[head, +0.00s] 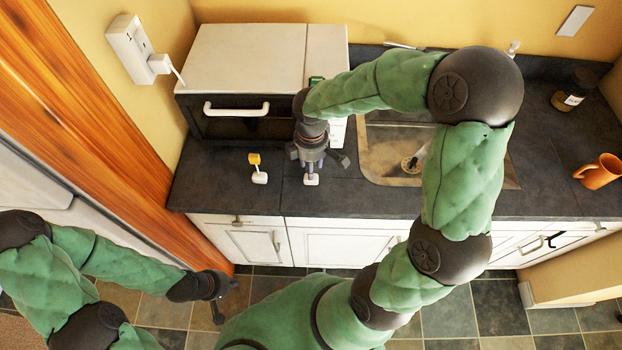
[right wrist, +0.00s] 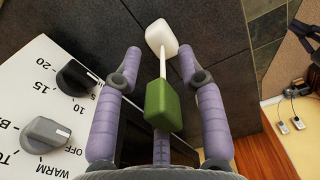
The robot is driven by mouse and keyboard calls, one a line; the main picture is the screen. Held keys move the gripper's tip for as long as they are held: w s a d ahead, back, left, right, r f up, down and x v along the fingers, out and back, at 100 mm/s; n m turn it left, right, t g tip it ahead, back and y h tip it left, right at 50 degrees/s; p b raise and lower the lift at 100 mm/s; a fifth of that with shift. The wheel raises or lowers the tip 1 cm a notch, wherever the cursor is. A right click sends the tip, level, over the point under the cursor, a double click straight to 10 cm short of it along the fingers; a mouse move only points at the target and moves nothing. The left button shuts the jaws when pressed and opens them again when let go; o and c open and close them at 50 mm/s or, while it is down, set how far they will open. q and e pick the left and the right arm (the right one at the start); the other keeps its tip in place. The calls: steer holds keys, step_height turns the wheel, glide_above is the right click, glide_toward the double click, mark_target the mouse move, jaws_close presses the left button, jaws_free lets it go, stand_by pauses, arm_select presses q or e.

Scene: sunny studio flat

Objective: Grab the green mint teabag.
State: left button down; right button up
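The mint teabag's green tag (right wrist: 163,105) sits between my right gripper's (right wrist: 158,60) fingers in the right wrist view. A thin string joins it to a white bag (right wrist: 161,38) just beyond the fingertips. In the head view my right gripper (head: 311,164) points down over the counter, and the white bag (head: 311,181) shows at its fingers; the green tag is hidden there. The right fingers are spread, with gaps visible on both sides of the tag. My left gripper (head: 215,298) hangs low in front of the cabinets; its finger opening is unclear.
Another teabag with a yellow tag (head: 254,159) lies to the left on the dark counter (head: 215,188). A white toaster oven (head: 245,55) stands close behind my right gripper. The sink (head: 390,165) is to the right, with an orange mug (head: 598,172) beyond.

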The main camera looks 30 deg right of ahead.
steer(key=c, duration=0.8)
steer(key=shift+r, duration=0.15)
